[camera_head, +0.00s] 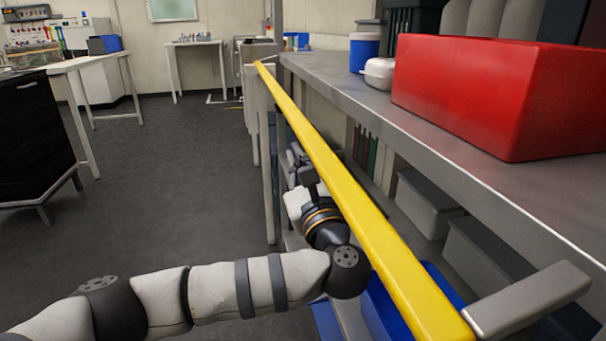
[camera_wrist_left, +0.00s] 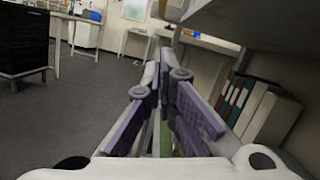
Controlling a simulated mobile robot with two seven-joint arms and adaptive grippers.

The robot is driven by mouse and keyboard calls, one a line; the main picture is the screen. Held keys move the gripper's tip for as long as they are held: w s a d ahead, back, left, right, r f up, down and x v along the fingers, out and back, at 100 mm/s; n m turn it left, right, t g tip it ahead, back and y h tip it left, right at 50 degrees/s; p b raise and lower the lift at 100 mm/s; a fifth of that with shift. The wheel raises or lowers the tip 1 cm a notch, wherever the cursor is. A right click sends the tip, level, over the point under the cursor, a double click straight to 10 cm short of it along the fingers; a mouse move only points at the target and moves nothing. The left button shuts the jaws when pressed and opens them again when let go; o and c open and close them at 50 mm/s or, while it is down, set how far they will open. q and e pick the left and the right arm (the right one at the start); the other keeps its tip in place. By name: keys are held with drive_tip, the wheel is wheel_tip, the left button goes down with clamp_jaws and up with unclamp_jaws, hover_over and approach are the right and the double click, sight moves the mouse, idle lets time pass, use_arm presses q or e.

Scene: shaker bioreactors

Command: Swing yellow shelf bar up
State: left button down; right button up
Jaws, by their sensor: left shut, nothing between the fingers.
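The yellow shelf bar (camera_head: 345,195) runs lengthwise along the front of the shelf unit, from the far end near the grey shelf's corner down to a grey bracket (camera_head: 528,299) at the lower right. My left gripper (camera_head: 295,155) is beside and below the bar's left edge, partly hidden, with its wrist close to the bar. I cannot tell whether it touches the bar. In the left wrist view the purple-padded fingers (camera_wrist_left: 165,72) come together at the tips with nothing held between them. The bar is not clearly seen there. My right gripper is out of view.
Grey bins (camera_head: 425,203) and a blue bin (camera_head: 385,308) stand below. Open floor (camera_head: 170,170) lies to the left.

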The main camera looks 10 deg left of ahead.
use_arm(q)
drive_tip(key=r, duration=0.1)
drive_tip(key=w+a+r, duration=0.1)
drive_tip(key=r, duration=0.1)
drive_tip(key=a+r+p, duration=0.1)
drive_tip(key=shift+w+r, duration=0.2)
drive_tip(key=shift+w, duration=0.15)
drive_tip(key=shift+r, duration=0.1)
drive_tip(key=shift+s+a+r+m+p, duration=0.15)
drive_tip(key=shift+a+m+p, duration=0.1)
drive_tip(key=shift+m+p, duration=0.25)
